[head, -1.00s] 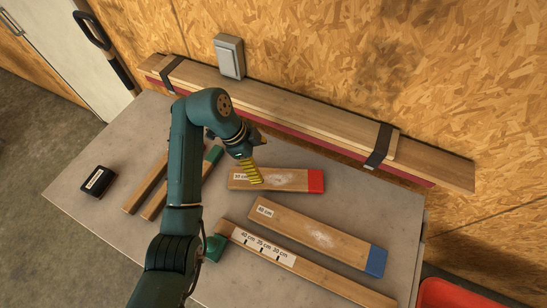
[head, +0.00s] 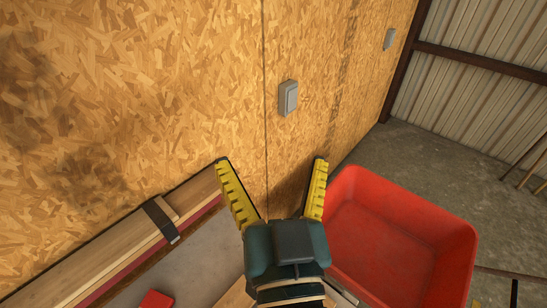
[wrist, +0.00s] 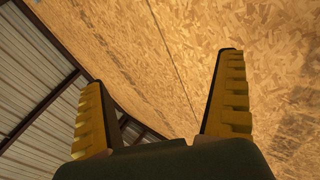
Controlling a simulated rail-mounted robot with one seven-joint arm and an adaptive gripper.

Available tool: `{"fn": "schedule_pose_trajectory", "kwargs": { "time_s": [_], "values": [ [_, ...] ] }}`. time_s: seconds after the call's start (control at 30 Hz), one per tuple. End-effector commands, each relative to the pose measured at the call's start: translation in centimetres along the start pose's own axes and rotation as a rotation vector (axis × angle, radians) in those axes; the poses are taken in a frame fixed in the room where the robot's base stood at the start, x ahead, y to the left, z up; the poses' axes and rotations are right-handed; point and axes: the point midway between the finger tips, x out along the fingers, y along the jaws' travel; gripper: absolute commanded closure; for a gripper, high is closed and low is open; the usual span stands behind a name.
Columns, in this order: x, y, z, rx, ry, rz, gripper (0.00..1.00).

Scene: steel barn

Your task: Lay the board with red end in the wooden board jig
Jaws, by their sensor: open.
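My gripper (head: 271,164) is raised in front of the chipboard wall, fingers wide apart and pointing up and away. It is open with nothing between the yellow fingers; the wrist view also shows it (wrist: 162,70) empty, facing the wall and metal cladding. Only the red end of the board (head: 155,300) shows, at the bottom edge of the head view; it lies on the table, left of and below my gripper. The rest of that board is cut off. The wooden board jig cannot be made out in either current view.
A long strapped stack of planks (head: 125,250) lies along the wall at the left. A red bin (head: 405,230) stands right of my gripper. A wooden piece (head: 234,297) shows partly beside my wrist. Grey switch boxes (head: 288,98) are on the wall.

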Motion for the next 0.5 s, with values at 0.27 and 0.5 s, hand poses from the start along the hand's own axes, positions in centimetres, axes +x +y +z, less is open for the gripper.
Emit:
{"fn": "schedule_pose_trajectory", "kwargs": {
  "time_s": [0.27, 0.5],
  "values": [
    [-4.0, 4.0, -5.9, -0.157, 0.199, 0.07, 0.0],
    [-3.9, 3.9, -5.8, -0.154, 0.196, 0.069, 0.0]
  ]
}}
